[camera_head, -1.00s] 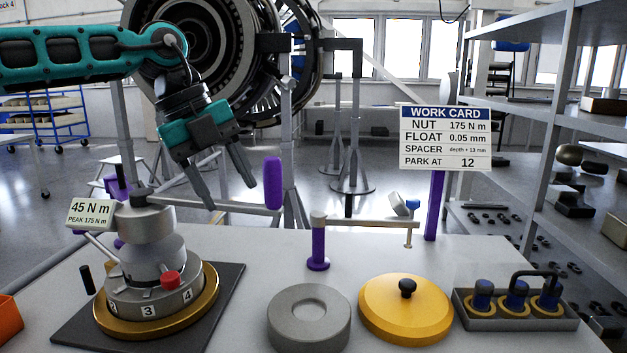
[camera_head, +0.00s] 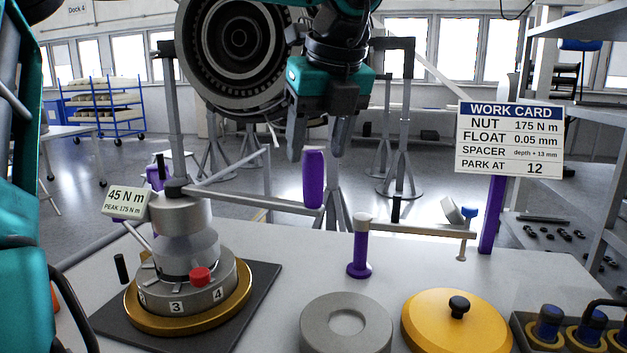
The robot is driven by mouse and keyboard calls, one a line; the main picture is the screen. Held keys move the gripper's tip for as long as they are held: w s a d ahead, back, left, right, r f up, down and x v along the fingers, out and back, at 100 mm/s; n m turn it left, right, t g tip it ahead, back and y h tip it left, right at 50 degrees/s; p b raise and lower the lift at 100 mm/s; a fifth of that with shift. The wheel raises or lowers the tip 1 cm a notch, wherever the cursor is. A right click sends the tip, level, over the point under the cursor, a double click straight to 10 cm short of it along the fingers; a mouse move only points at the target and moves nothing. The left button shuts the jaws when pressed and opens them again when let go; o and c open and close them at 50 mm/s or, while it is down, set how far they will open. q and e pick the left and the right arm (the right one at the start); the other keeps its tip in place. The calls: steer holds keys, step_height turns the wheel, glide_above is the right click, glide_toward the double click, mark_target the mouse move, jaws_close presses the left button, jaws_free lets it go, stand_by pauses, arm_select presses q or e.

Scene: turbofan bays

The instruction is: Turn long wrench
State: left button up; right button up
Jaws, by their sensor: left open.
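The long wrench (camera_head: 255,200) reaches right from the top of the grey tool head (camera_head: 181,215) and ends in an upright purple grip (camera_head: 314,180). My left gripper (camera_head: 316,154) points down with its fingers spread. In the picture its fingertips lie on either side of the purple grip's top end; touch and depth cannot be told. A readout (camera_head: 126,201) on the tool shows 45 N m, peak 175 N m. The numbered collar (camera_head: 195,294) with a red knob (camera_head: 200,276) sits below. My right gripper is out of view.
The work card (camera_head: 511,139) stands on a purple post at the right. A shorter wrench (camera_head: 420,230) rests on a purple stand. A grey ring (camera_head: 346,335), a yellow lid (camera_head: 455,325) and a tray of blue plugs (camera_head: 547,325) line the front.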

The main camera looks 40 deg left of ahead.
mark_target(311, 174)
arm_select(q)
steer(key=x, duration=0.6)
steer(key=shift+f, duration=0.1)
jaws_close()
stand_by(0.4)
